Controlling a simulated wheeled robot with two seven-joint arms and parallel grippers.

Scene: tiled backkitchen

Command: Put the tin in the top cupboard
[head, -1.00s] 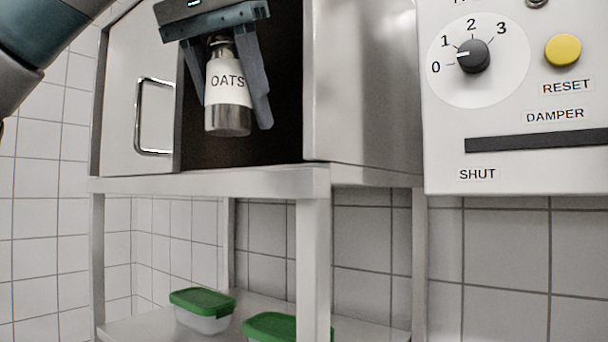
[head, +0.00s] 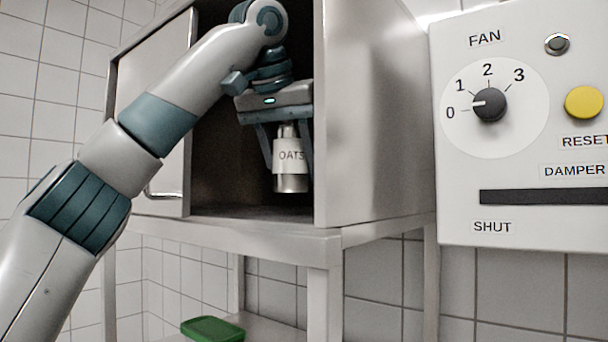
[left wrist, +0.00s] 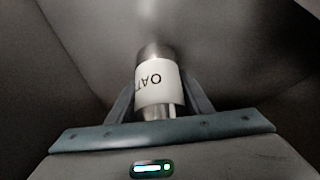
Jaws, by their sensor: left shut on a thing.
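The tin (head: 291,182) is a metal cylinder with a white label reading OATS. My left gripper (head: 290,160) is shut on it and holds it upright inside the opening of the top cupboard (head: 372,130), its base a little above the cupboard floor (head: 250,212). The left wrist view also shows the tin (left wrist: 157,85) between the fingers, with bare grey cupboard walls around it. The cupboard's door panel (head: 150,120) with a bar handle stands on the left, partly hidden by my left arm. My right gripper is not in view.
A white control panel (head: 540,210) with a fan dial (head: 490,105) and a yellow button (head: 584,102) is on the right. The cupboard's side wall stands close right of the gripper.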

